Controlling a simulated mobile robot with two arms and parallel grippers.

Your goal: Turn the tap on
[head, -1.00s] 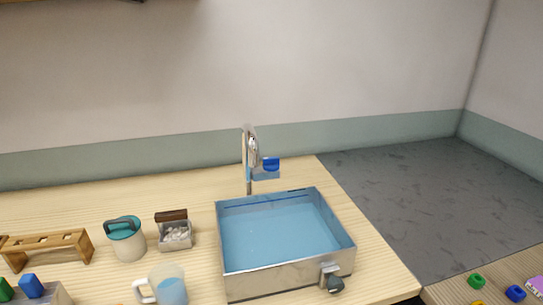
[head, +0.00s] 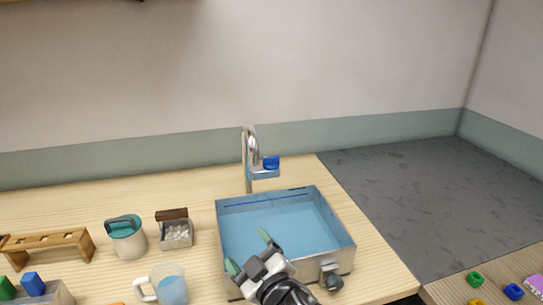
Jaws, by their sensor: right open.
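The tap (head: 248,160) is a silver curved spout standing behind the basin, with a blue part (head: 271,163) on its right side. The metal basin (head: 335,238) below it has a pale blue inside. A dark grey knob (head: 333,282) sits on the basin's front wall near the right corner. My right gripper (head: 249,250) is open and empty over the basin's front left part, with greenish fingertips apart. It hides part of the front wall and is well short of the tap. My left gripper is not in view.
A mug (head: 172,289) of blue liquid stands left of the basin. A teal-lidded jar (head: 126,240), a small box of white pieces (head: 176,233) and a wooden rack (head: 48,243) stand further left. Coloured blocks lie at the lower right. The counter right of the basin is clear.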

